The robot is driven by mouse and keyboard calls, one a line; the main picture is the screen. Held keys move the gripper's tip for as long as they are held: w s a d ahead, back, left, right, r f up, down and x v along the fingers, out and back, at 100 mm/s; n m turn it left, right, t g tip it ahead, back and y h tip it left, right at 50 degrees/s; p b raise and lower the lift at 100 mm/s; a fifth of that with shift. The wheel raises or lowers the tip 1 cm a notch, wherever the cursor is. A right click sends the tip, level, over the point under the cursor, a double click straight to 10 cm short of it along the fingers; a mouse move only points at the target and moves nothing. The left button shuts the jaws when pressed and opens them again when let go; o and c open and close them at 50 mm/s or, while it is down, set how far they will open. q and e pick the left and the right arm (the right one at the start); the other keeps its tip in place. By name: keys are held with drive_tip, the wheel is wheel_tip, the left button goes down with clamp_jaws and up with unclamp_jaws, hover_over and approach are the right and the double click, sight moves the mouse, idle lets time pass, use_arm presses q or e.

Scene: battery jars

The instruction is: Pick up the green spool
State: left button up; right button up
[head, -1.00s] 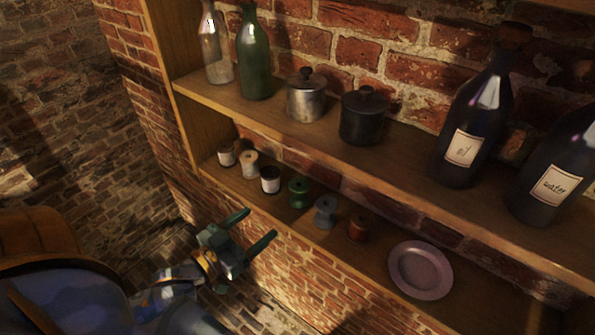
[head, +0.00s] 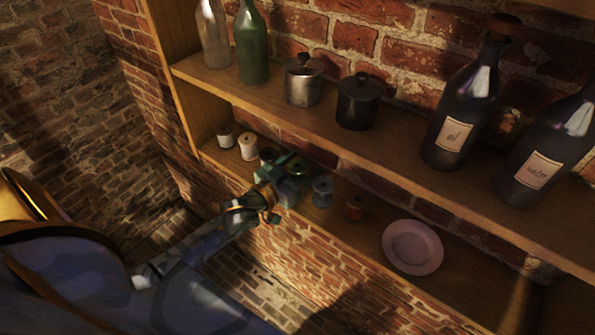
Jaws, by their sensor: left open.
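The green spool (head: 298,166) is on the lower shelf in the head view, in the row of small spools and jars. My left gripper (head: 287,172) is at the shelf's front edge, right at the green spool. Its jaws are open, and the gripper hides the lower part of the spool. I cannot tell whether the fingers touch it. My right gripper is not in view.
A dark-topped jar (head: 267,154) is close on the left of my gripper, a blue-grey spool (head: 322,190) close on the right. A red-brown spool (head: 355,207) and a plate (head: 412,247) are further right. The upper shelf (head: 400,150) overhangs, with pots and bottles.

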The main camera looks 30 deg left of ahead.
use_arm(q)
drive_tip(key=shift+w, duration=0.45)
drive_tip(key=shift+s, duration=0.15)
drive_tip(key=shift+c, duration=1.2)
drive_tip(key=c, duration=0.8)
